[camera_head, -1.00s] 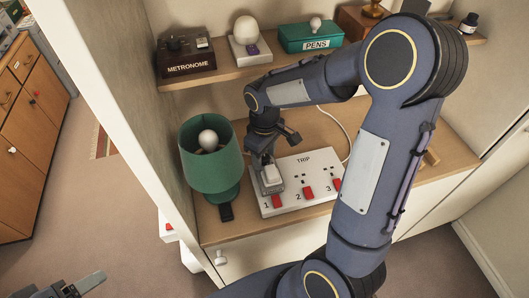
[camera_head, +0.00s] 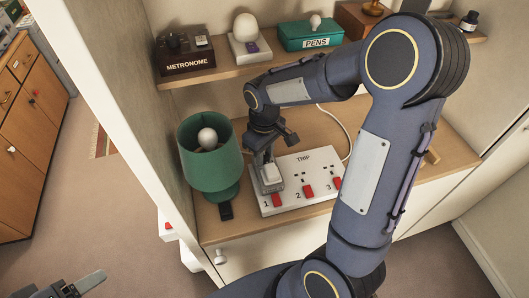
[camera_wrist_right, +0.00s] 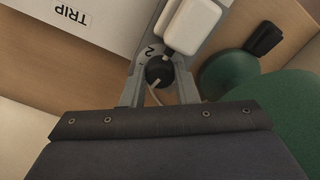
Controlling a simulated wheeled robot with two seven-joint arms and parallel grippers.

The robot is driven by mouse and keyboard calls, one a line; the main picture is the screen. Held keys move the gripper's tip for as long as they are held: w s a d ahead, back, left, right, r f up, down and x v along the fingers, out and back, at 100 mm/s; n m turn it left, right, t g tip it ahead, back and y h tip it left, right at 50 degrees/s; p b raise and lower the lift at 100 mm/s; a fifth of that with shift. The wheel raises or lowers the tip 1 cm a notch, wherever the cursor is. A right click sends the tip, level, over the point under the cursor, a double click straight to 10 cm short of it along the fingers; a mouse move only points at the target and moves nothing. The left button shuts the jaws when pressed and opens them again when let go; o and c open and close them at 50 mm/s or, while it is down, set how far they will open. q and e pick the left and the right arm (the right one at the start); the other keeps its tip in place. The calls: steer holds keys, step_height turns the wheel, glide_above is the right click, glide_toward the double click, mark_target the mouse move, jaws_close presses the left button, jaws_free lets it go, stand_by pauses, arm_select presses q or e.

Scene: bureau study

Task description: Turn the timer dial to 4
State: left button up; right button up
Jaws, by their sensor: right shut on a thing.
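The grey timer (camera_head: 267,186) sits at socket 1 of the white TRIP power strip (camera_head: 318,165) on the desk. A white plug (camera_head: 272,173) is on the timer; it also shows in the right wrist view (camera_wrist_right: 192,25). The dark round timer dial (camera_wrist_right: 158,73) has a pale pointer line, and a 2 is readable beside it; its other marks are partly hidden. My right gripper (camera_wrist_right: 160,82) is shut on the dial, with a finger on each side. In the head view my right gripper (camera_head: 262,165) is above the timer. My left gripper (camera_head: 88,284) is at the bottom left, away from the strip.
A green lamp (camera_head: 207,160) stands close left of the timer, with a small black object (camera_head: 225,211) at its foot. The shelf above holds a metronome (camera_head: 185,55), a white-domed object (camera_head: 246,40) and a teal pens box (camera_head: 310,37). Red switches (camera_head: 308,190) line the strip.

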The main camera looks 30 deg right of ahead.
mark_target(265, 155)
steer(key=m+b, duration=0.1)
steer(key=m, duration=0.3)
steer(key=m+b, duration=0.1)
steer(key=m, duration=0.4)
steer(key=shift+m, duration=0.3)
stand_by(0.3)
steer(key=o, duration=1)
steer(key=shift+r, duration=0.1)
step_height(265, 155, up, 8)
steer(key=shift+f, duration=0.15)
steer(key=shift+s, duration=0.1)
